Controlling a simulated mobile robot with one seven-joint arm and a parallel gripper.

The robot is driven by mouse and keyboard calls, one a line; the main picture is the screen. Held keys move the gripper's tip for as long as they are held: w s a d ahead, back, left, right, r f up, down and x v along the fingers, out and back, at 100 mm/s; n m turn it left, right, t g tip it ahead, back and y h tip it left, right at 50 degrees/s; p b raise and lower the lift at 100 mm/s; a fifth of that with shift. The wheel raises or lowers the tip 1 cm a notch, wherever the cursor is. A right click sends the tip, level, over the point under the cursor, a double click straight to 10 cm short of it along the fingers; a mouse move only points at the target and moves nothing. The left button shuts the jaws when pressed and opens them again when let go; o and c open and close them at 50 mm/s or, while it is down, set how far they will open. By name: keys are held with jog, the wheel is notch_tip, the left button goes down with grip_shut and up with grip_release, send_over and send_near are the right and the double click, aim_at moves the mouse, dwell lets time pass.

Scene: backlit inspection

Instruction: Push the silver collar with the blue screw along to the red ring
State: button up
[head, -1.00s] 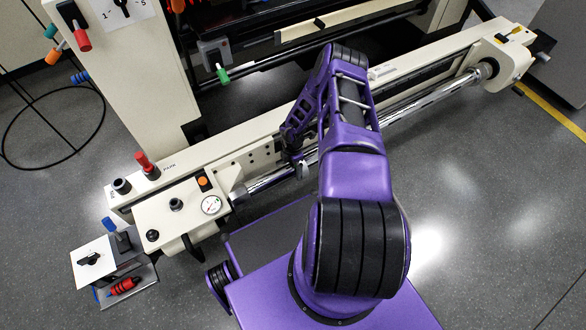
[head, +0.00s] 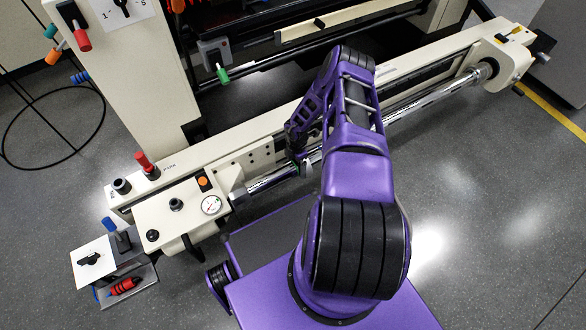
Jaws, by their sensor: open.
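A polished silver bar (head: 420,102) runs slantwise along the front of the cream machine, from lower left to upper right. My gripper (head: 302,160) is open, low at the bar, left of my purple arm. A small silver piece (head: 306,168) shows on the bar right at the gripper; it may be the silver collar, but its blue screw cannot be made out. I cannot tell whether the jaws touch it. The red ring is not visible; my arm covers the middle stretch of the bar.
The bar's left end meets a cream block with a pressure gauge (head: 211,205); its right end enters a cream housing (head: 507,55). A red-handled lever (head: 146,164) stands behind the gauge block. The cream beam (head: 255,150) lies close behind the gripper. Open floor lies at right.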

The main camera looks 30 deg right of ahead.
aim_at(320, 150)
jog(key=shift+d, duration=2)
jog(key=shift+d, duration=0.3)
jog(key=shift+d, duration=0.5)
jog(key=shift+w+d, duration=0.1)
jog(key=shift+d, duration=0.5)
jog(key=shift+d, duration=0.4)
jog(key=shift+d, duration=0.7)
jog(key=shift+d, duration=0.15)
jog(key=shift+d, duration=0.5)
